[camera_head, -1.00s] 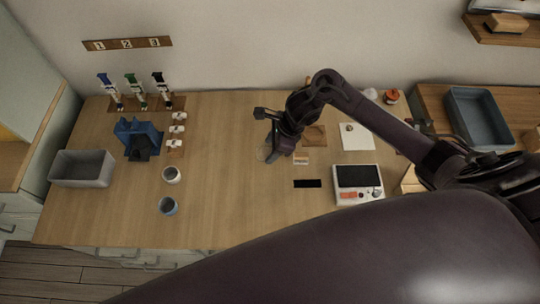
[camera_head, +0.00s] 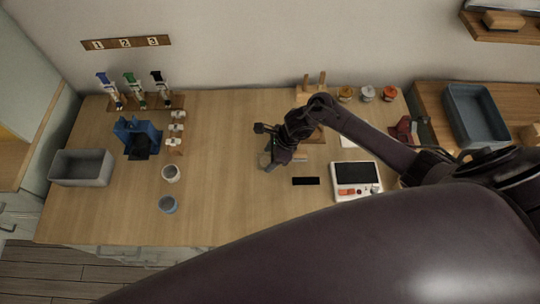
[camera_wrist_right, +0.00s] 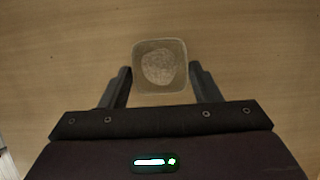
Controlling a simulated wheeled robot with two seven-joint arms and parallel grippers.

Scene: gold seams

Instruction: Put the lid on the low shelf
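A translucent, rounded-square piece (camera_wrist_right: 160,66) with a pale round patch lies on the wooden table; I cannot tell for sure whether it is the lid. In the head view it is a small pale shape (camera_head: 265,160) under my right gripper (camera_head: 268,146), partly hidden. In the right wrist view my right gripper (camera_wrist_right: 160,72) is open, with one finger at each side of the piece and gaps showing. A wooden wall shelf (camera_head: 510,36) is at the top right; I cannot tell whether it is the low shelf. My left gripper is not in view.
A white device with a dark screen (camera_head: 357,178) and a black strip (camera_head: 306,181) are to the right. Two cups (camera_head: 171,173), a grey bin (camera_head: 82,168) and a blue stand (camera_head: 138,138) are left. Several jars (camera_head: 367,93) stand behind. The table's front middle is clear.

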